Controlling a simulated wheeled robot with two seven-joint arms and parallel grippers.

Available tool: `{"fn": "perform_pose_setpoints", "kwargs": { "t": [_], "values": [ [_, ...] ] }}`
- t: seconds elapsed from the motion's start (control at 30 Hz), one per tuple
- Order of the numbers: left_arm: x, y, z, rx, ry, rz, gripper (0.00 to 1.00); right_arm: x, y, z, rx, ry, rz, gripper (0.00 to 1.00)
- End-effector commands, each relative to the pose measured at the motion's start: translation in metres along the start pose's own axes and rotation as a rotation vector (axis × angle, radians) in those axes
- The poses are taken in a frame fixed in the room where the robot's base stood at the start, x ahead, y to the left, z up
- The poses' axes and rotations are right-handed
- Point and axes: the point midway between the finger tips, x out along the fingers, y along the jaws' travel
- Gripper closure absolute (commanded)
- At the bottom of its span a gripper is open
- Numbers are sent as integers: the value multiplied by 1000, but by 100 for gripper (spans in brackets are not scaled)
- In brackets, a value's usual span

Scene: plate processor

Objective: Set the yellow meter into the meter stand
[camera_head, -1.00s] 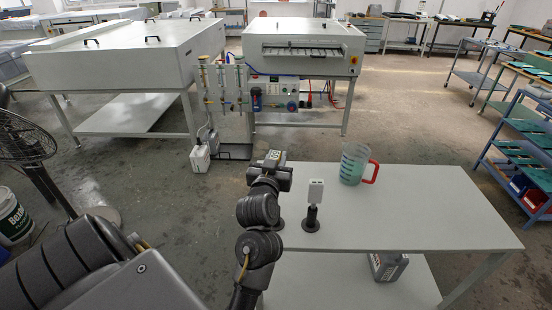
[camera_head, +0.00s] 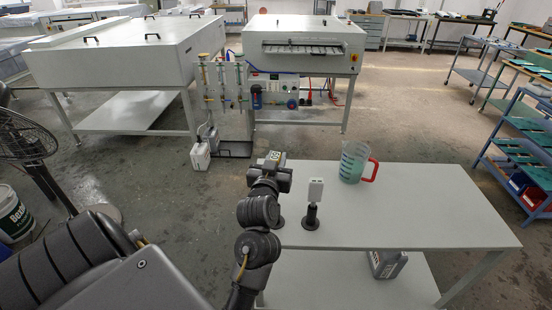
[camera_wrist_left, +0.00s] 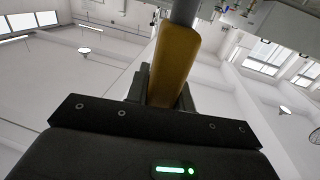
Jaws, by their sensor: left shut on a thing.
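My left gripper (camera_head: 276,160) is beyond the table's left end in the head view, with the back of its wrist toward me. In the left wrist view, the yellow meter (camera_wrist_left: 174,58) stands out from between the dark fingers, and the gripper is shut on it. The meter is hidden behind my wrist in the head view. A black stand (camera_head: 311,217) with a white device (camera_head: 315,190) upright on it is on the table, right of my arm. A second black round base (camera_head: 279,223) shows partly behind my arm. I cannot tell which one is the meter stand.
A clear jug with a red handle (camera_head: 354,163) stands farther back on the grey table (camera_head: 430,210). The table's right part is bare. A grey canister (camera_head: 385,263) is on the lower shelf. A panel with tubes (camera_head: 228,95) and a white machine (camera_head: 303,40) stand beyond.

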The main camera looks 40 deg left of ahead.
Motion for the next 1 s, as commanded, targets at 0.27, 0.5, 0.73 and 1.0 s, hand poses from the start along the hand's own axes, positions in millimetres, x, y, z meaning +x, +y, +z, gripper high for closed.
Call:
{"fn": "perform_pose_setpoints", "kwargs": {
  "t": [0.27,0.5,0.73,1.0],
  "values": [
    [0,0,3,0,1,0,100,2,0,0,0,0,0,64],
    [0,0,14,-1,0,0,100,6,0,1,0,0,0,64],
    [0,0,16,-1,0,0,100,7,0,1,-1,0,0,64],
    [0,0,17,-1,0,0,100,8,0,1,0,0,0,64]
  ]
}}
